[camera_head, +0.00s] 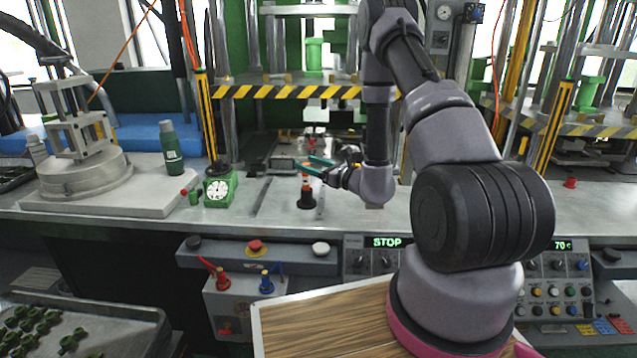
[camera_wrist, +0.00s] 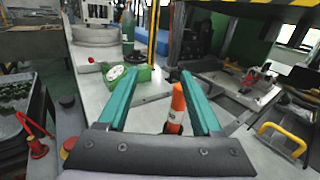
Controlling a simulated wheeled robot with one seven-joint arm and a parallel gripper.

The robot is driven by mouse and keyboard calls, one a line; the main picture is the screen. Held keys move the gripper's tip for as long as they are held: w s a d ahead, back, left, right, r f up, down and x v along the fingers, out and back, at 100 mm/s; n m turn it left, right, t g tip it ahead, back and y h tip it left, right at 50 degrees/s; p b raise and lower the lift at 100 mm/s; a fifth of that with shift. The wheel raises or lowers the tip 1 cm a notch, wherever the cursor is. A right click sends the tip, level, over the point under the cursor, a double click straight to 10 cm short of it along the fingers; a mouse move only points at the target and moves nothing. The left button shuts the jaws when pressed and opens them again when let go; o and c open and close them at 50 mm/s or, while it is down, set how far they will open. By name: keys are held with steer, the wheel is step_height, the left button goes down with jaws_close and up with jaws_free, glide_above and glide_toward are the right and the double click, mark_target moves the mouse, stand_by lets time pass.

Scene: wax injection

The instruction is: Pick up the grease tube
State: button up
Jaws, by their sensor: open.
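The grease tube (camera_head: 306,186) appears to be the orange tube with a white band, standing upright on the metal bench near its front edge, with a dark base. In the wrist view the tube (camera_wrist: 177,106) stands beyond my gripper's mount, seen between the two teal fingers and closer to the right one. My gripper (camera_head: 309,163) is open and empty, with its fingers spread around the line to the tube. In the wrist view the gripper (camera_wrist: 157,72) shows both fingertips apart. Its mount hides the tube's lower part there.
A green dial gauge (camera_head: 219,188) and a green bottle (camera_head: 171,148) stand on the bench to the left. A grey fixture (camera_head: 80,160) is farther left. Press columns and a striped bar (camera_head: 285,92) stand behind. Control buttons (camera_head: 256,247) sit below the bench edge.

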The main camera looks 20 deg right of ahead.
steer(key=d+f+m+t+h, duration=0.1)
steer(key=d+f+m+h, duration=0.1)
steer(key=d+f, duration=0.15)
glide_above(306, 183)
steer(key=d+x, duration=0.1)
steer(key=x, duration=0.3)
steer(key=shift+w+a, duration=0.15)
steer(key=shift+w, duration=0.1)
steer(key=shift+c, duration=0.4)
jaws_close()
stand_by(0.9)
